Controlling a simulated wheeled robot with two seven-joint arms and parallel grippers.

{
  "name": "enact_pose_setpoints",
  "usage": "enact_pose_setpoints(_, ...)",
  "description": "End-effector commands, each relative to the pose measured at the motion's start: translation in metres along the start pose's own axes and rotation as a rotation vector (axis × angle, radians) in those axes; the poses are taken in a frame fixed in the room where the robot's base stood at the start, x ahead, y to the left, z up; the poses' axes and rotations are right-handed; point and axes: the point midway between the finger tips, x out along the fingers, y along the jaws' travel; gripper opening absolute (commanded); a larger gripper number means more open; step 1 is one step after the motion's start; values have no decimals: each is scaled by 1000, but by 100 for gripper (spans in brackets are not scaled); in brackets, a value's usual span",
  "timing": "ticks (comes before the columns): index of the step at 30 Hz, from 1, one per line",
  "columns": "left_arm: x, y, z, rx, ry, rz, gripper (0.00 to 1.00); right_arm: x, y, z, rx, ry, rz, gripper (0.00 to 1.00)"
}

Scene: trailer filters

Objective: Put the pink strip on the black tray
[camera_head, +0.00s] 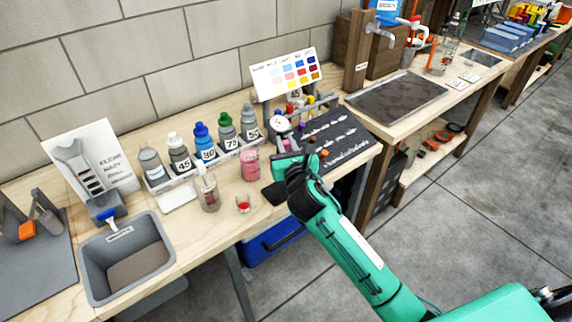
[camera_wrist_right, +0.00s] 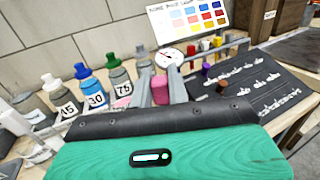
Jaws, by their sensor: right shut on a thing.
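My right gripper (camera_head: 284,148) is over the bench, in front of the white round dial (camera_head: 282,123). In the right wrist view its two grey fingers (camera_wrist_right: 161,88) are closed on a small pink piece (camera_wrist_right: 160,90), which appears to be the pink strip. My left gripper is not in view.
Several labelled bottles (camera_head: 203,145) stand in a row left of the gripper. A colour chart (camera_head: 290,73) stands behind. A grey basin (camera_head: 127,258) is far left.

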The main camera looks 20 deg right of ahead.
Motion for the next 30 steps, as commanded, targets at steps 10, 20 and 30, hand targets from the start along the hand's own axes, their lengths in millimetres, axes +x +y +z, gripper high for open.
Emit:
enact_pose_setpoints(10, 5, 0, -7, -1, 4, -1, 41, -1, 0, -44, 2, 4, -1, 0)
enact_pose_setpoints(20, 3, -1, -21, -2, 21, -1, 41, -2, 0, -65, 0, -1, 1, 0)
enact_pose_setpoints(30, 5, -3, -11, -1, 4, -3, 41, -2, 0, -68, -1, -1, 0, 29)
